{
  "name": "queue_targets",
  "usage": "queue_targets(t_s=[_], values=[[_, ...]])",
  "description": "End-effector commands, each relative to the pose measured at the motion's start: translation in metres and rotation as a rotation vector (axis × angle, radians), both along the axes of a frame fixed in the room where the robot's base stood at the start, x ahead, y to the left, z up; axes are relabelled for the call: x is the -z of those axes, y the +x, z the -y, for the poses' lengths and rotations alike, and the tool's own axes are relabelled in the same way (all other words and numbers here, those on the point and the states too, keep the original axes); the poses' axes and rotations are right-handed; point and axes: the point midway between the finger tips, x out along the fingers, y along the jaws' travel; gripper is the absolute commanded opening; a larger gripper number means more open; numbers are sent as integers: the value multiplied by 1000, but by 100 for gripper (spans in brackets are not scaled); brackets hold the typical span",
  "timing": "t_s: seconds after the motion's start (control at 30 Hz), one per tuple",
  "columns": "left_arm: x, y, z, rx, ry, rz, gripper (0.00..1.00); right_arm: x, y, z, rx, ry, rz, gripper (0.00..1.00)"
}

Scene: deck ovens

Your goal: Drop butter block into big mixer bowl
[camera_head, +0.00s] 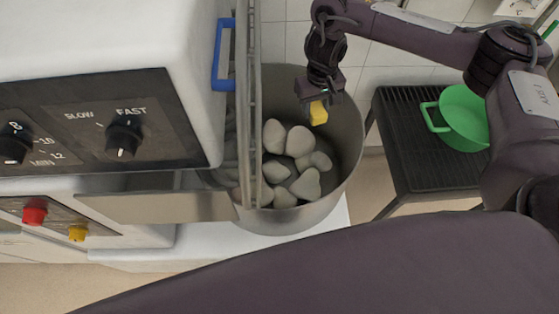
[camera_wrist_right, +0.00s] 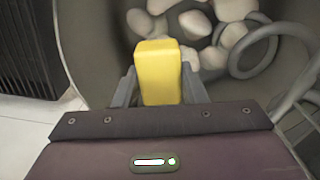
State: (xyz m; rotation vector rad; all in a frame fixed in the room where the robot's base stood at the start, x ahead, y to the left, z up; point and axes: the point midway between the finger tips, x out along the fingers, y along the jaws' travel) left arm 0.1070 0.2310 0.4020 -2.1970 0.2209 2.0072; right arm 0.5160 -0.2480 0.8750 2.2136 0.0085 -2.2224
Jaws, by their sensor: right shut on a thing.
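The yellow butter block (camera_head: 318,112) is held in my right gripper (camera_head: 318,100), over the big mixer bowl (camera_head: 350,135). In the right wrist view the block (camera_wrist_right: 159,70) sits between the two fingers of the right gripper (camera_wrist_right: 160,85). The bowl is grey metal and holds several pale lumps (camera_head: 299,140); these lumps (camera_wrist_right: 190,22) also show below the block in the wrist view. The block is above the lumps, near the bowl's upper right wall. My left gripper is not in view.
The mixer body (camera_head: 100,50), with its dials, stands at the left. A wire guard (camera_head: 248,110) with a blue handle (camera_head: 222,60) crosses the bowl's left side.

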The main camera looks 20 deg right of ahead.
Motion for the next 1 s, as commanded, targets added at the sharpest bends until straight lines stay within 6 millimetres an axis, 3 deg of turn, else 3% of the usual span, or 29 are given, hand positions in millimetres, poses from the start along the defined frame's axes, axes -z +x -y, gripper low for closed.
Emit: queue_targets(t_s=[0.13, 0.17, 0.33, 0.67, 1.0], values=[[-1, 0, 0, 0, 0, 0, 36, -1, 0, 0, 0, 0, 0, 14], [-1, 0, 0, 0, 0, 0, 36, -1, 0, 0, 0, 0, 0, 42], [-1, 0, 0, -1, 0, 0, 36, -1, 0, 0, 0, 0, 0, 63], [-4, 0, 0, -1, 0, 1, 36, -7, 1, 0, 0, -1, 2, 63], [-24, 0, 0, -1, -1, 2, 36, -63, 2, 0, -1, -1, 4, 63]])
